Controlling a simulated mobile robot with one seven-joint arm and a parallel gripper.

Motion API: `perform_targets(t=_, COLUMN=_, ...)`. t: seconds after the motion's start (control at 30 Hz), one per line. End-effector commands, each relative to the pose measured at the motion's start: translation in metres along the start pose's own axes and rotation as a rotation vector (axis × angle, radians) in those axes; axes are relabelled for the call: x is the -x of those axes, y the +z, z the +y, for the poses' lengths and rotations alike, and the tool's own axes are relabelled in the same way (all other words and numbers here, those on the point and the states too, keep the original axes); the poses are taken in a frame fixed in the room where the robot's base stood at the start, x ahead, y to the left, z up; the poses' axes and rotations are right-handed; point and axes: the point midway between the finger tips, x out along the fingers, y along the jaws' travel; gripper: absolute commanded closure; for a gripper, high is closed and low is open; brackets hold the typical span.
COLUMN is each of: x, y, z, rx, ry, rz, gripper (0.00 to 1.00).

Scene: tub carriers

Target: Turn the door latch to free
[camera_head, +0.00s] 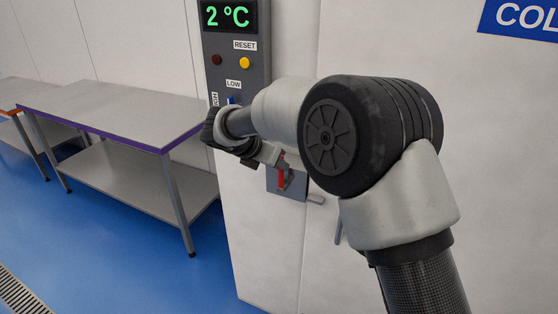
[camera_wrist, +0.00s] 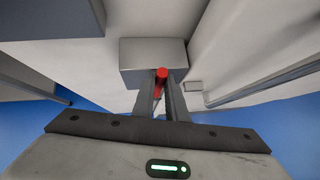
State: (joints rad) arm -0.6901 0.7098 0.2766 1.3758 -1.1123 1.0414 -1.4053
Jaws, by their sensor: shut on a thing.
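The door latch shows in the head view as a grey box (camera_head: 287,186) on the pale wall, with a red handle (camera_head: 282,172). In the wrist view the latch box (camera_wrist: 140,58) is straight ahead and the red handle (camera_wrist: 161,75) stands out from it. My gripper (camera_wrist: 162,88) is shut on the red handle, with one finger on each side of it. In the head view my gripper (camera_head: 277,159) is small and partly covers the handle's upper part. Which marked position the handle points to cannot be read.
Above the latch is a grey control panel (camera_head: 232,65) with a 2 °C display, red and yellow buttons and a "LOW" label. A bar-like handle (camera_wrist: 265,84) runs along the right. A steel table (camera_head: 120,110) stands left. Blue floor lies free in front.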

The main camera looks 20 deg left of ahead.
Motion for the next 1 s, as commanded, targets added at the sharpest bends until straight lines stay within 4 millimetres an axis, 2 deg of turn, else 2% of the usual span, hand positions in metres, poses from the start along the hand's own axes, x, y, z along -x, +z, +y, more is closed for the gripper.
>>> perform_targets(t=0.2, x=-0.001, y=-0.002, z=0.000, rx=0.006, ry=0.000, rz=0.000, gripper=1.00)
perform_targets(t=0.23, x=-0.001, y=-0.002, z=0.000, rx=0.006, ry=0.000, rz=0.000, gripper=0.84)
perform_targets(t=0.33, x=-0.001, y=-0.002, z=0.000, rx=0.005, ry=0.000, rz=0.000, gripper=0.69)
perform_targets(t=0.6, x=0.000, y=-0.001, z=0.000, rx=0.003, ry=0.000, rz=0.000, gripper=0.69)
perform_targets(t=0.73, x=0.007, y=-0.001, z=0.001, rx=0.003, ry=0.002, rz=-0.001, gripper=0.69)
perform_targets(t=0.87, x=0.028, y=0.000, z=0.001, rx=0.003, ry=0.005, rz=-0.002, gripper=0.69)
perform_targets(t=1.0, x=0.061, y=-0.001, z=0.001, rx=0.004, ry=0.005, rz=-0.002, gripper=0.69)
